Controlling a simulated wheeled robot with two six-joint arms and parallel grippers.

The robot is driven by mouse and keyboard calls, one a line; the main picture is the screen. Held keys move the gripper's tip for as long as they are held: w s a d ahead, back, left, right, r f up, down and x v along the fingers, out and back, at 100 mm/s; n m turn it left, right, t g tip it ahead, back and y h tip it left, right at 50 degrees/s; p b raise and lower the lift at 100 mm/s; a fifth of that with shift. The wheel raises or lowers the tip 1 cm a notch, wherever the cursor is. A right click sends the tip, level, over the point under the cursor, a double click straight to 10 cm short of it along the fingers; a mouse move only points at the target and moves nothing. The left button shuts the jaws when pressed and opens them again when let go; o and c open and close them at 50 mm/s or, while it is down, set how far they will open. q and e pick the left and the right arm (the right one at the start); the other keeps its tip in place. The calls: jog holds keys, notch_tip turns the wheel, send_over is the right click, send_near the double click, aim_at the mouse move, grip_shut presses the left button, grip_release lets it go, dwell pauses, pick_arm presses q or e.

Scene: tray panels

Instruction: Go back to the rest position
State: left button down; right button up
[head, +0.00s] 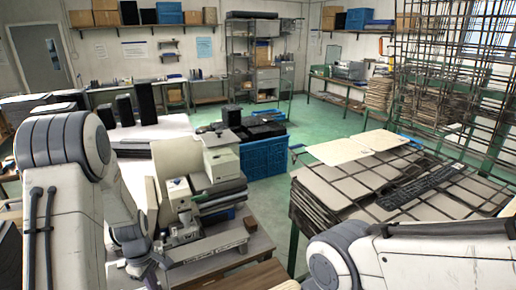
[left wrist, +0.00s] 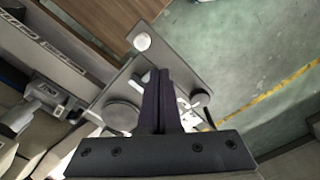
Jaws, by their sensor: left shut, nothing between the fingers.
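My left gripper (left wrist: 158,78) shows in the left wrist view with its two dark fingers pressed together and nothing between them. In the head view my left arm comes in from the left and reaches down beside a cluttered workbench (head: 238,258). In the left wrist view the fingers are over a grey surface with round pieces, and green floor shows beyond. My right arm crosses the bottom right of the head view, but its gripper is out of the picture.
A stack of panels (head: 345,185) with a metal grid on top stands at the right. A blue crate (head: 262,158) is on the green floor behind the workbench. A tall wire rack (head: 455,75) stands at the far right. Open floor (head: 345,112) lies in the middle.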

pick_arm(q)
jog(key=d+r+m+b, duration=0.35)
jog(key=d+m, duration=0.25)
jog(key=d, duration=0.6)
jog(key=s+d+r+m+b, duration=0.2)
jog(key=s+d+m, duration=0.6)
jog(key=s, duration=0.1)
jog(key=s+d+r+m+h+b, duration=0.1)
jog(key=s+d+r+m+b, duration=0.2)
jog(key=s+d+m, duration=0.5)
jog(key=shift+s+d+r+m, duration=0.25)
jog(key=shift+s+m, duration=0.55)
jog(key=shift+s, duration=0.2)
